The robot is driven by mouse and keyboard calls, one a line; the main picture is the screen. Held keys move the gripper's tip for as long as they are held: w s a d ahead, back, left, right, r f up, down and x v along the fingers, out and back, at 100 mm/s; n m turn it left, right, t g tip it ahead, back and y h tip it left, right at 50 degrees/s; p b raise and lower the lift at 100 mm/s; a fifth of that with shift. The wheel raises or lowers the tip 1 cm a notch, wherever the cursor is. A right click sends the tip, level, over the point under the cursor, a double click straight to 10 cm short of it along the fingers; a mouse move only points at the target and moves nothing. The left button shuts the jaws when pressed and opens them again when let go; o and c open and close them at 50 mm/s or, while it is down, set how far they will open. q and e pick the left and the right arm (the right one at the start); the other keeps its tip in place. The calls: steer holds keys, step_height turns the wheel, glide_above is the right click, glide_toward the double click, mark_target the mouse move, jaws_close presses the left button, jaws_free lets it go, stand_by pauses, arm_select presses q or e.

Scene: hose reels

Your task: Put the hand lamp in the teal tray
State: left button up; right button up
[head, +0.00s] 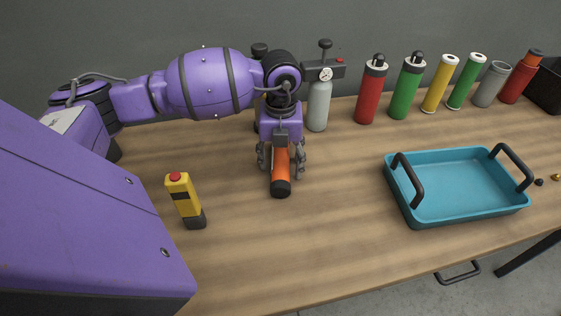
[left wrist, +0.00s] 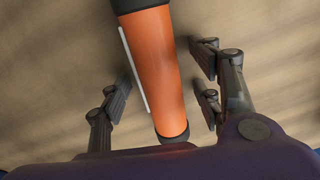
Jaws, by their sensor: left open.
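The hand lamp appears to be the orange cylinder with black ends (head: 281,172). It is under my left gripper (head: 281,165) in the head view, its upper part hidden by the gripper. In the left wrist view the orange lamp (left wrist: 158,70) lies between the open fingers of my left gripper (left wrist: 165,95), with a pale strip along its side and visible gaps to the fingers. The teal tray (head: 407,205) with two black handles sits empty on the table at the right. My right gripper is not in view.
A grey bottle with a gauge (head: 319,105) stands behind my gripper. Several coloured cylinders, including a red one (head: 371,92), line the back. The wooden table (head: 330,240) is clear between lamp and tray.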

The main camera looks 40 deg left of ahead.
arm_select(q)
steer(key=c, duration=1.3)
jaws_close()
steer(key=shift+r, duration=0.15)
